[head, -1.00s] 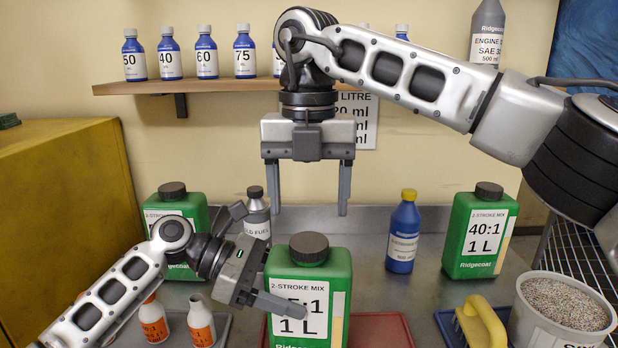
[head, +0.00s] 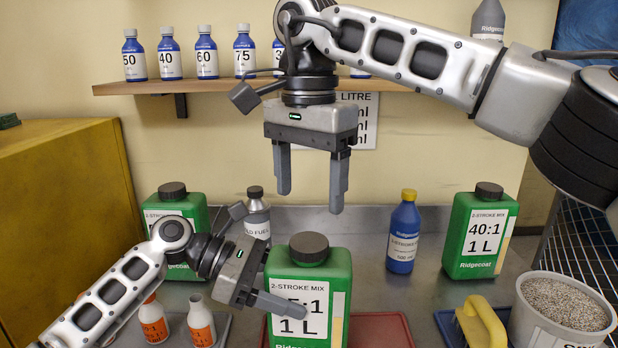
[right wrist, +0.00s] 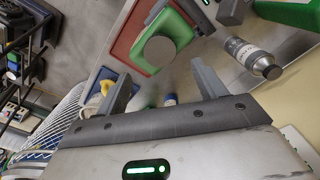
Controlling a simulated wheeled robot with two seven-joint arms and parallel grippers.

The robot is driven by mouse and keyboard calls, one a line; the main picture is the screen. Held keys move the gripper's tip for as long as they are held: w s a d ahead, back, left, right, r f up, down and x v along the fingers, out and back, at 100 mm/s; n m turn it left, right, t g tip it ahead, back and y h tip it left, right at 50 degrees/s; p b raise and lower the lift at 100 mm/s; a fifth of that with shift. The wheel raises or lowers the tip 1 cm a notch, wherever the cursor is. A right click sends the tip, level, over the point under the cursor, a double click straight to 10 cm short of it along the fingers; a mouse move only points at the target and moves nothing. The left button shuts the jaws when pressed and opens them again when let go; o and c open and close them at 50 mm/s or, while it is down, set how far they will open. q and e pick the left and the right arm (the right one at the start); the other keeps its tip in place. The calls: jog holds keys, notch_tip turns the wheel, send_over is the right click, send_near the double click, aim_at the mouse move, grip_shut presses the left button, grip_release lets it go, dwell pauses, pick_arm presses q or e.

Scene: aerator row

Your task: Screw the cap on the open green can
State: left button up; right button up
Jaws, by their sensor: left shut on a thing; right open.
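The green can (head: 344,285), with a white "2-STROKE MIX" label, stands upright at the front middle on a red tray (head: 385,330). A dark round cap (head: 309,247) sits on its neck; I cannot tell how tightly. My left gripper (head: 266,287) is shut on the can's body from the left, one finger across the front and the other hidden. My right gripper (head: 311,200) is open and empty, pointing down above the can, clear of the cap. In the right wrist view the cap (right wrist: 158,51) and can (right wrist: 178,25) show beyond the open fingers.
Capped green cans stand at back left (head: 172,205) and right (head: 480,235). A grey fuel bottle (head: 257,217) is close behind my left gripper. A blue bottle (head: 403,235), a yellow brush (head: 482,325) and a granule bucket (head: 560,310) stand right. A shelf (head: 220,86) holds several small blue bottles.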

aim_at(309, 241)
jog(key=n, duration=0.4)
jog(key=shift+r, duration=0.15)
jog(key=n, duration=0.3)
jog(key=shift+r+n, duration=0.1)
jog(key=shift+n, duration=0.3)
jog(key=shift+f, duration=4.05)
jog(key=c, duration=1)
jog(key=shift+c, duration=0.2)
